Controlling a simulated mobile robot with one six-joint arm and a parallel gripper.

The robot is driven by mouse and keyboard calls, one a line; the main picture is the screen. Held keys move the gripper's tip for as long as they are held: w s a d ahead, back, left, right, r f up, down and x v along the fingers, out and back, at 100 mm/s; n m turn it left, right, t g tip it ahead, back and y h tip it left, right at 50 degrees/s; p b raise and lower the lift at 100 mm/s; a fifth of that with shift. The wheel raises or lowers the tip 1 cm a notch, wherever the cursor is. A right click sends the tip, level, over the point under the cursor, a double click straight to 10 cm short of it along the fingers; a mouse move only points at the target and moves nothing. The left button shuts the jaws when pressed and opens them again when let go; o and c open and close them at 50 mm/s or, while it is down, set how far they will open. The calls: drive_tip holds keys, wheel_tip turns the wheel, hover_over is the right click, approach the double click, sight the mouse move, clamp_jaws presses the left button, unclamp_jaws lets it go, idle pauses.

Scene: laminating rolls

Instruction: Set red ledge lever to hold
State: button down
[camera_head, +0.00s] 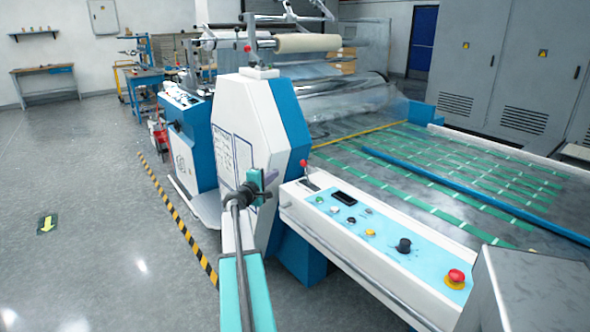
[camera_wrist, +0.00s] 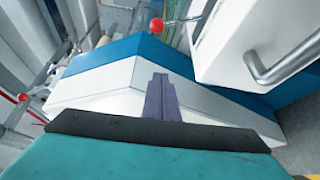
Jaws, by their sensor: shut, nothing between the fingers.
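The red ledge lever (camera_head: 304,164) stands at the far left end of the white control ledge in the head view. Its round red knob tops a short thin stalk that looks near upright. In the wrist view a red knob (camera_wrist: 156,24), which looks like the same lever, shows beyond the fingertips beside the ledge. My gripper (camera_head: 273,175) is left of the lever, in front of the white machine housing, and apart from the lever. Its dark purple fingers (camera_wrist: 161,82) are together and empty. Any hold marking is too small to read.
The control ledge (camera_head: 385,262) carries buttons, a black knob (camera_head: 403,245) and a red emergency stop (camera_head: 456,277). A metal handle (camera_wrist: 285,62) juts from its side. The white and blue housing (camera_head: 240,115) stands close behind my gripper. Another red knob (camera_head: 247,48) is higher up.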

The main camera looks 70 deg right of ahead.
sight(306, 172)
drive_tip(key=shift+s+d+r, duration=0.45)
drive_tip(key=shift+s+r, duration=0.05)
drive_tip(key=shift+r, duration=0.25)
drive_tip(key=shift+d, duration=0.1)
drive_tip(key=shift+d+p, duration=0.85)
drive_tip(key=shift+d, duration=4.05)
drive_tip(key=shift+s+a+p, duration=0.15)
drive_tip(key=shift+s+a, duration=0.15)
drive_tip(key=shift+s, duration=0.45)
drive_tip(key=shift+s+a+p, duration=0.2)
drive_tip(key=shift+s+a, duration=0.05)
drive_tip(key=shift+s, duration=0.55)
drive_tip(key=shift+s+a+p, duration=0.15)
drive_tip(key=shift+s+a, duration=0.15)
drive_tip(key=shift+s, duration=0.45)
drive_tip(key=shift+w+a+f+h+b, duration=0.15)
drive_tip(key=shift+h+b, duration=0.15)
drive_tip(key=shift+b, duration=0.45)
